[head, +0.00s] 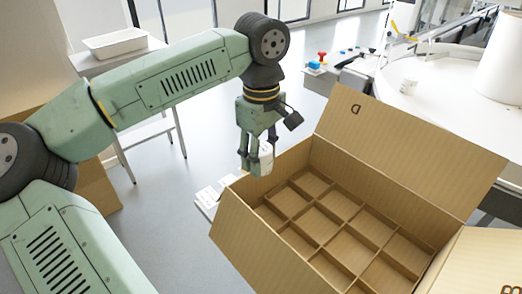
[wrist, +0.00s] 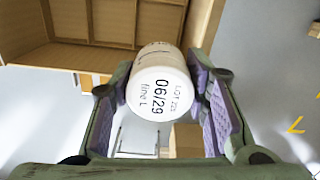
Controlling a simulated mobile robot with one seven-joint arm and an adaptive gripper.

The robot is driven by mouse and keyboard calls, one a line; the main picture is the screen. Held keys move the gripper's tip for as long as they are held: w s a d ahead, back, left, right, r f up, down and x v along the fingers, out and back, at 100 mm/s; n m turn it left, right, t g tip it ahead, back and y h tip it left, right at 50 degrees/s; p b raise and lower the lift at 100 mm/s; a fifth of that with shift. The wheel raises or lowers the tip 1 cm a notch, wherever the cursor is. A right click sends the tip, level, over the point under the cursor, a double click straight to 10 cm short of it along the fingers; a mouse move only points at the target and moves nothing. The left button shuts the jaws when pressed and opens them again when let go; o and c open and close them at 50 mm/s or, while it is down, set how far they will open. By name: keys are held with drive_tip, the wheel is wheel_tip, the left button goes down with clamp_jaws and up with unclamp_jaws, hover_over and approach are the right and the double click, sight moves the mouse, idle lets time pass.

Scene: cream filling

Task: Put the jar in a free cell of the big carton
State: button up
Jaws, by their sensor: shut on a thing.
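A white jar (head: 266,158) is held between the fingers of my gripper (head: 257,165). In the wrist view the jar (wrist: 160,82) shows its printed end, with "LOT", "06/29" and "line L", between the purple finger pads. The big carton (head: 262,238) stands open at the lower right of the head view, its flaps spread and dividers forming a grid of cells. The cells I can see into look empty; the near flap and walls hide parts of some. My gripper is above the carton's far left edge, apart from the dividers. The carton (wrist: 105,22) also shows at the wrist view's upper left.
The raised carton flap (head: 405,150) stands tall on the far right side. A side table with a white tray (head: 115,43) stands at the back left. Open floor lies behind my gripper.

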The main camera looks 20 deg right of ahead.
drive_tip(key=shift+f+b, duration=7.7)
drive_tip(key=shift+f, duration=2.85)
drive_tip(key=o, duration=1.3)
drive_tip(key=shift+r, duration=0.1)
wheel_tip(320, 180, up, 12)
